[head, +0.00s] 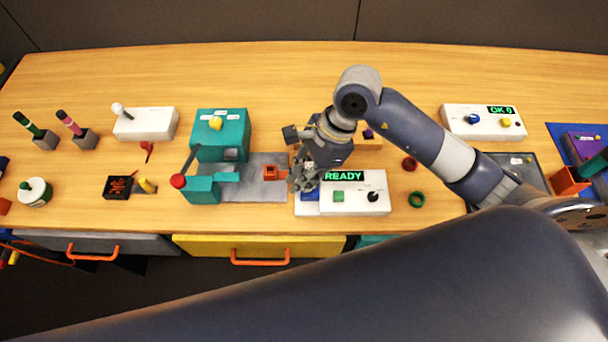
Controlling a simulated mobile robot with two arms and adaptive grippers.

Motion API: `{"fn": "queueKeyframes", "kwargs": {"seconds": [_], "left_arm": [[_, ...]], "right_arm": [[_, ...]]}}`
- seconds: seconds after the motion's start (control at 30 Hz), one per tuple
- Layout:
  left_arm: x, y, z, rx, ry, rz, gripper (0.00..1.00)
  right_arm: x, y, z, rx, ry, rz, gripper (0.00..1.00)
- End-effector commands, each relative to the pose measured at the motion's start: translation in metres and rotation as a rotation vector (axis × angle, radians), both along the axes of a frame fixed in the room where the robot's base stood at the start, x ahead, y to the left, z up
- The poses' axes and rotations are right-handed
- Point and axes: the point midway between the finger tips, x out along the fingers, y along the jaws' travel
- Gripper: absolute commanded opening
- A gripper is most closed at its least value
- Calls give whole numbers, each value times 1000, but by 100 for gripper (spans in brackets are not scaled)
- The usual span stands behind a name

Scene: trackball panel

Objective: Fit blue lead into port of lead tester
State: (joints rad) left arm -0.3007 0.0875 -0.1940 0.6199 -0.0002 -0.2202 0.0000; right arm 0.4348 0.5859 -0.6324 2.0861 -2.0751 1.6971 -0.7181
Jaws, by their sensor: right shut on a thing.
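The lead tester (353,192) is a white box on the table, with a green READY display, a green button and a black knob. My right gripper (303,184) points down at the tester's left end and is shut. A small blue part (309,194) shows right at its fingertips, most likely the blue lead; the fingers hide most of it. The port is hidden behind the gripper, so I cannot tell whether the lead touches or enters it. My left gripper is out of view.
A green ring (416,199) and a dark red ring (409,163) lie to the right. A white box reading OK 0 (482,122) is further right.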

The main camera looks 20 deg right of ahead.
Motion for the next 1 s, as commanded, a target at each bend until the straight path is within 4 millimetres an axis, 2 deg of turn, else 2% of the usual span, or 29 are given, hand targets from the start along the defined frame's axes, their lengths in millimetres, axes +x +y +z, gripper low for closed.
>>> {"fn": "queueKeyframes", "kwargs": {"seconds": [0.1,0.2,0.4,0.8,0.83,0.9,1.0], "left_arm": [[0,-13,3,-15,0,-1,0],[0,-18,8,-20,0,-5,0],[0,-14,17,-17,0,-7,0],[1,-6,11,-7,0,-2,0],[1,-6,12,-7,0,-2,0],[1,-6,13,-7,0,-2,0],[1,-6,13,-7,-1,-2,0]], "right_arm": [[8,-4,-1,2,1,0,0],[8,-4,-9,2,7,0,0],[9,-4,-33,2,2,0,0],[9,-5,-41,0,-1,2,0],[9,-5,-40,0,-1,2,18],[9,-5,-39,0,-1,2,33],[9,-5,-39,0,0,1,33]]}}
